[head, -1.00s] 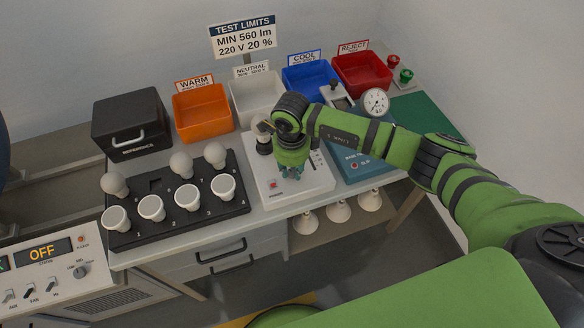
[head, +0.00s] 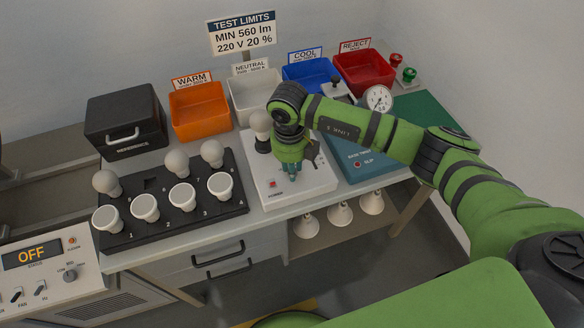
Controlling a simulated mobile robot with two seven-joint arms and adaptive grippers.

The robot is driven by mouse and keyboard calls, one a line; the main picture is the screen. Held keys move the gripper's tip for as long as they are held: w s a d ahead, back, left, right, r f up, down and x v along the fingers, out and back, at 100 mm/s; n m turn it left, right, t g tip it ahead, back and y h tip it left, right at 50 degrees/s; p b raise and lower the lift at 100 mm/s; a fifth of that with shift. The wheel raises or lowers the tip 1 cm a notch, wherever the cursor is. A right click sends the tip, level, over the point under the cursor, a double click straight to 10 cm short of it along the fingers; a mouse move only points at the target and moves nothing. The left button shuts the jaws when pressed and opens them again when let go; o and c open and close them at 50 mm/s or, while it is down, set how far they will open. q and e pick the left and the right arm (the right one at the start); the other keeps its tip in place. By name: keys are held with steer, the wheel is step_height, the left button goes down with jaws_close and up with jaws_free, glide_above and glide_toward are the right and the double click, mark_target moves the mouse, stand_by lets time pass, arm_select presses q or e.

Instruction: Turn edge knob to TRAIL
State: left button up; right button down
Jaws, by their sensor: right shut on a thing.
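My right gripper (head: 291,168) points straight down over the white tester box (head: 310,185). Its fingers are closed at the top face of the box, on what seems to be the edge knob. The knob and its TRAIL mark are hidden behind the fingers and wrist, so I cannot read its setting. A red POWER button (head: 273,184) sits just left of the fingertips. A bulb (head: 260,122) stands upright on the box, behind and left of the gripper. My left gripper is not in view.
A black rack (head: 150,228) with several bulbs stands to the left. A teal device (head: 368,172) with a dial gauge (head: 379,97) is close on the right. Orange (head: 201,110), white, blue and red bins line the back. A control panel (head: 45,265) reads OFF.

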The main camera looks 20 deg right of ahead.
steer(key=shift+m, duration=0.8)
steer(key=c, duration=1.1)
jaws_free()
steer(key=shift+o, duration=0.2)
steer(key=shift+r, duration=0.1)
step_height(320, 180, up, 12)
steer(key=shift+a, duration=0.25)
